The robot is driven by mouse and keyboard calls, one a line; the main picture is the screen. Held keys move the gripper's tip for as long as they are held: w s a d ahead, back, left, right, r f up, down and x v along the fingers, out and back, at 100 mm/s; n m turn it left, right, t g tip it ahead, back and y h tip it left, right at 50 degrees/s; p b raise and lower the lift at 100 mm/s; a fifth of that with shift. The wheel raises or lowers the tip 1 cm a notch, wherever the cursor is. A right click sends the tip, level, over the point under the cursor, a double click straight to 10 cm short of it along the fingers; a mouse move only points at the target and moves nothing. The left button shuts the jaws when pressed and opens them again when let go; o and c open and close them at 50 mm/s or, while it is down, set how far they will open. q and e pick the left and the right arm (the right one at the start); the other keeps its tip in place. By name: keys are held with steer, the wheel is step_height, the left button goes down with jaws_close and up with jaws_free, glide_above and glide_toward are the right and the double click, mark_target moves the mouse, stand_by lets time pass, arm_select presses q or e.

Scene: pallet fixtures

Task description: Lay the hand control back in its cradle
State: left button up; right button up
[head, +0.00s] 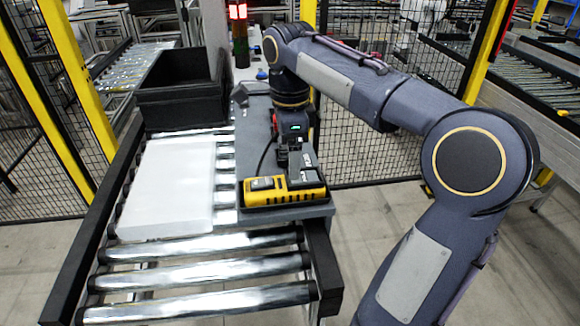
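The yellow and black hand control (285,191) lies at the near end of a grey ledge beside the roller conveyor. A dark cable runs up from its left side. My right arm comes in from the right, and its gripper (297,165) points down right over the back of the hand control. The fingertips are small and partly merge with the dark parts of the control, so I cannot tell whether they grip it. My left gripper is not in view.
A white flat board (168,185) lies on the rollers left of the ledge. A black crate (180,90) stands behind it. A red-lit signal tower (239,35) stands at the back. Mesh fencing with yellow posts encloses the area. The near rollers (200,272) are bare.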

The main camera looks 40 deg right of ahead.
step_height(320, 180, up, 6)
steer(key=p, duration=0.1)
steer(key=s+a+f+n+t+y, duration=0.1)
steer(key=s+a+f+n, duration=0.3)
steer(key=n, duration=0.3)
steer(key=s+a+f+n+t+y, duration=0.1)
steer(key=s+a+f+n+t, duration=0.1)
steer(key=s+a+f+n, duration=0.2)
steer(key=s+a+f+n+t+y, duration=0.1)
steer(key=s+a+f+n, duration=0.3)
steer(key=s+f+n, duration=0.4)
steer(key=shift+a+f+n+t+y, duration=0.2)
steer(key=shift+n+t, duration=0.15)
steer(key=shift+n, duration=0.25)
steer(key=shift+a+f+n+t+y, duration=0.1)
steer(key=shift+f+n+t, duration=0.1)
steer(key=shift+n+t, duration=0.3)
steer(key=shift+s+a+f+n, duration=0.2)
steer(key=shift+f+n, duration=0.15)
steer(key=shift+n, duration=0.15)
